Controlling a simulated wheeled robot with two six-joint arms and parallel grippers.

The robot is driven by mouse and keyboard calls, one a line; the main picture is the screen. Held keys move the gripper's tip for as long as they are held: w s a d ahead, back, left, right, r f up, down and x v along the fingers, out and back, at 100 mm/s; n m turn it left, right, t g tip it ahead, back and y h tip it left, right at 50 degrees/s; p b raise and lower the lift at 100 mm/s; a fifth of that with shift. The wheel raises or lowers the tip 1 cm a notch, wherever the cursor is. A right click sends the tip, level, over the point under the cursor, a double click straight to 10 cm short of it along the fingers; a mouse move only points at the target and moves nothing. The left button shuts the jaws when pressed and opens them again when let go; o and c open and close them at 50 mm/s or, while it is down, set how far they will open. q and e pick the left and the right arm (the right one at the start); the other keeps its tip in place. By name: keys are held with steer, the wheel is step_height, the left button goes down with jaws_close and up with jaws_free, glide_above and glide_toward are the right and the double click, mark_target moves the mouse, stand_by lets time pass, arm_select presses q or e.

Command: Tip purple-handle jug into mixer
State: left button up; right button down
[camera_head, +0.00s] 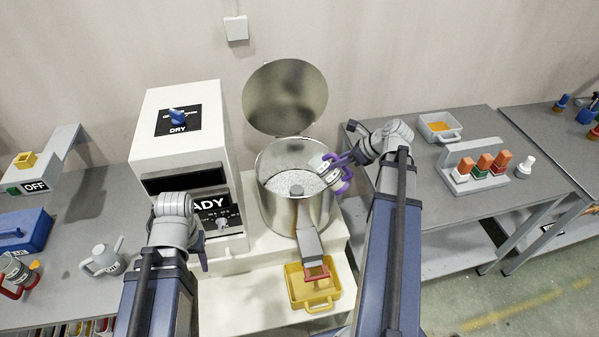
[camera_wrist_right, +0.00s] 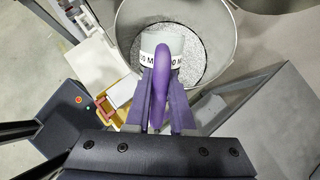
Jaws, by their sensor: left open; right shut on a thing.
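The mixer's steel bowl (camera_head: 296,208) stands in the middle with its round lid (camera_head: 285,97) raised, and grey-white granular material lies inside. My right gripper (camera_head: 345,160) is shut on the purple handle of the jug (camera_head: 326,166) at the bowl's right rim. The jug is tilted over the bowl opening. In the right wrist view the purple handle (camera_wrist_right: 161,75) is between the fingers, and the jug's white body is over the bowl (camera_wrist_right: 128,28). Its spout and contents are hidden. My left gripper (camera_head: 204,252) is open and empty in front of the mixer's control housing, partly hidden by its arm.
A yellow tray (camera_head: 300,302) sits below the mixer's chute. A grey jug (camera_head: 101,262), a red-handled jug (camera_head: 14,274) and a blue box (camera_head: 24,230) stand on the left table.

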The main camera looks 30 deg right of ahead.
steer(key=shift+w+f+g, duration=0.15)
steer(key=shift+g, duration=0.15)
steer(key=shift+w+a+g+h+p, duration=0.2)
steer(key=shift+g+h+p, duration=0.15)
steer(key=shift+p, duration=0.2)
steer(key=shift+w+a+g+h+p, duration=0.15)
steer(key=shift+w+g+h+p, duration=0.05)
steer(key=shift+g+h+p, duration=0.2)
steer(key=shift+w+a+g+p, duration=0.1)
steer(key=shift+w+g+p, duration=0.1)
steer(key=shift+g+p, duration=0.1)
steer(key=shift+w+a+f+h, duration=0.1)
steer(key=shift+w+a+h, duration=0.05)
steer(key=shift+h, duration=0.1)
